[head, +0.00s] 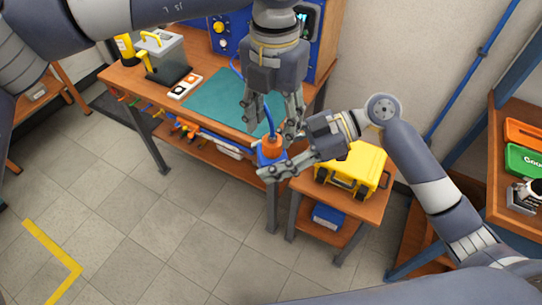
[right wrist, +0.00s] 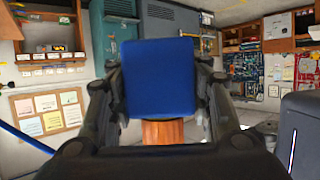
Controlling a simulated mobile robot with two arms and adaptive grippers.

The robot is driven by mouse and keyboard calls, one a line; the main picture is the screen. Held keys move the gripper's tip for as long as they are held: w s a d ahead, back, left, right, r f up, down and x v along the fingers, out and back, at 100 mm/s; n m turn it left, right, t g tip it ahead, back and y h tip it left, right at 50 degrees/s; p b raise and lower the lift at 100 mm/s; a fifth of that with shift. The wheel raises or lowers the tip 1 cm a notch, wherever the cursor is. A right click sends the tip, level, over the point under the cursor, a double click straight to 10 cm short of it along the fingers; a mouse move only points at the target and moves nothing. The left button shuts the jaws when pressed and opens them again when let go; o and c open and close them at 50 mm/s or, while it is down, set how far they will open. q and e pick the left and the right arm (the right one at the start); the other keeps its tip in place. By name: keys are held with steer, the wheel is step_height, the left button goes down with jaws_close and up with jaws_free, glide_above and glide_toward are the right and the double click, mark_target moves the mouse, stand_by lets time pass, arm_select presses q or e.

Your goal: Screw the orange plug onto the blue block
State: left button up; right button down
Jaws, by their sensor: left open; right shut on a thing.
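The blue block (head: 270,159) is held by my right gripper (head: 271,164) in front of the bench's right front corner. In the right wrist view, the blue block (right wrist: 160,78) fills the space between the two fingers. In the right wrist view the orange plug (right wrist: 162,131) shows at the block's lower edge. The thread is hidden.
The workbench with a green mat (head: 213,100) stands behind the grippers. A yellow case (head: 352,168) sits on a small side table close to my right gripper. A shelf with an orange bin (head: 525,134) and green bin (head: 524,160) stands at right. The floor at left is clear.

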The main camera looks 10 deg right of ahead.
mark_target(272, 140)
arm_select(q)
steer(key=shift+f, duration=2.3)
steer(key=c, duration=1.1)
steer(key=shift+m, duration=1.7)
steer(key=o, duration=1.2)
steer(key=shift+c, duration=0.2)
